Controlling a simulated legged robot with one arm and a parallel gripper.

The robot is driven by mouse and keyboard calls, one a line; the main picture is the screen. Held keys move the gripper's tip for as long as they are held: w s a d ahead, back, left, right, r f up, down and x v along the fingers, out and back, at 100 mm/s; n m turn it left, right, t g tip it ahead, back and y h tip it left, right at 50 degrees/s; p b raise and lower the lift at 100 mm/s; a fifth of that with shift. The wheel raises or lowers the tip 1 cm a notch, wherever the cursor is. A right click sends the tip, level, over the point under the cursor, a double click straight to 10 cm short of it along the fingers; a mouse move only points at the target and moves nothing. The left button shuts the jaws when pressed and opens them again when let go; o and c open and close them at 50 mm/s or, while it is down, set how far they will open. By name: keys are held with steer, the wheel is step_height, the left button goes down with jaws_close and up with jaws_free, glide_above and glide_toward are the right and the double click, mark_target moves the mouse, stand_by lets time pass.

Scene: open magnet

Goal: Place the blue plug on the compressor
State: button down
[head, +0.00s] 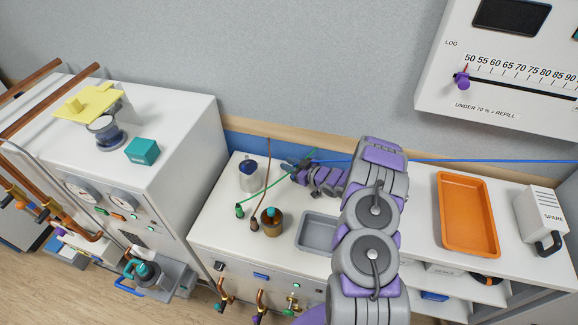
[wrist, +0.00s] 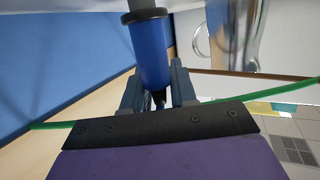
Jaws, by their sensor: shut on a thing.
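The blue plug (wrist: 150,50) is a blue cylinder with a dark collar and a grey end, held between the two fingers of my gripper (wrist: 160,95) in the wrist view. In the head view my gripper (head: 289,166) is at the back of the white bench, near the wall, right of a metal cylinder; the plug there is too small to make out clearly. A blue cable (head: 480,161) runs from near my gripper to the right. No label marks the compressor; the white cabinet with round gauges (head: 84,190) at left may be it, but I cannot tell.
The metal cylinder (head: 249,180), a green plug (head: 239,211) and a brown holder (head: 271,226) stand on the bench. A green cable (wrist: 285,93) passes behind my gripper.

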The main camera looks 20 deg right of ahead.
steer(key=shift+d, duration=0.1)
steer(key=c, duration=1.2)
jaws_free()
steer(key=shift+f, duration=0.1)
steer(key=shift+c, duration=0.2)
steer(key=o, duration=0.3)
steer(key=shift+a, duration=0.8)
steer(key=shift+o, duration=0.2)
steer(key=shift+d, duration=0.3)
steer(key=p+v, duration=0.1)
steer(key=v, duration=0.5)
steer(key=shift+w+d+p, duration=0.1)
steer(key=shift+w+p, duration=0.05)
steer(key=shift+p, duration=0.2)
steer(key=shift+s+d+r, duration=0.15)
steer(key=shift+s+r, duration=0.15)
steer(key=shift+s, duration=0.3)
steer(key=shift+s+d, duration=0.15)
steer(key=shift+d, duration=0.1)
steer(key=shift+d, duration=0.15)
